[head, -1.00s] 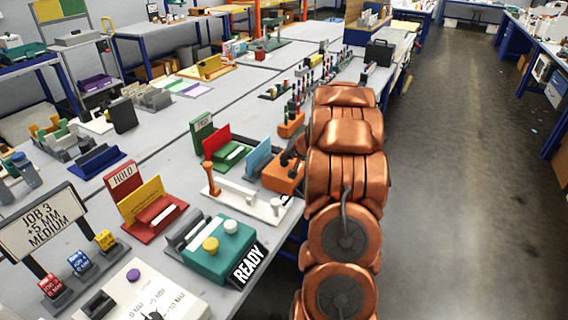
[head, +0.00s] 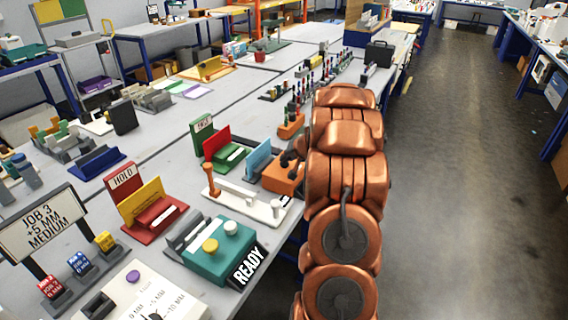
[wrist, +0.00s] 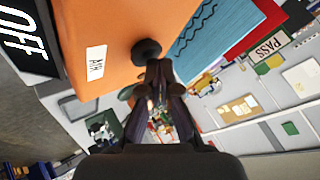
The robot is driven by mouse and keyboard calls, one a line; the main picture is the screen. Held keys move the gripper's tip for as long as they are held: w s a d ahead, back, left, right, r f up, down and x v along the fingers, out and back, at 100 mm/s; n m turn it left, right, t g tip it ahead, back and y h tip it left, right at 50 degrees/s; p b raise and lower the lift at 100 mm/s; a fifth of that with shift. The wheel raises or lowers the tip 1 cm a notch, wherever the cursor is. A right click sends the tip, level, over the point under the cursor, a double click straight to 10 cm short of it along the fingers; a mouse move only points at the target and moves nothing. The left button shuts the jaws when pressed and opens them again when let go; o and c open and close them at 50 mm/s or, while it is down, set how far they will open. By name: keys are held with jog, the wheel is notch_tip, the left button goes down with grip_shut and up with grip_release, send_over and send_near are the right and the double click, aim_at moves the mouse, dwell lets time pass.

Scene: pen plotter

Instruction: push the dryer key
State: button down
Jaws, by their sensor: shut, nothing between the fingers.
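The dryer is an orange box (head: 283,178) on the bench beside my arm. In the wrist view its orange face (wrist: 110,40) fills the upper left, with a white "AIR" label (wrist: 96,62). The dryer key is a round black knob (wrist: 147,49) at the lower right of that face. A black display (wrist: 22,42) beside the box reads "OFF". My gripper (wrist: 158,70) is shut and empty, its fingertips right by the key; I cannot tell if they touch it. In the head view my gripper (head: 291,157) is small and dark against the box, and the key is hidden.
A light blue patterned panel (wrist: 212,45) stands close beside the box. A white plotter base (head: 248,205) with an orange post lies in front, and a teal "READY" unit (head: 220,250) is nearer. The aisle floor (head: 450,200) at right is clear.

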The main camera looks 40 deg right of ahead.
aim_at(285, 164)
jog(key=shift+f+b, duration=0.5)
jog(key=shift+b, duration=0.25)
jog(key=shift+a+r, duration=0.1)
jog(key=shift+r, duration=0.4)
dwell(0.3)
jog(key=shift+r+p, duration=1.65)
jog(key=shift+r, duration=1.35)
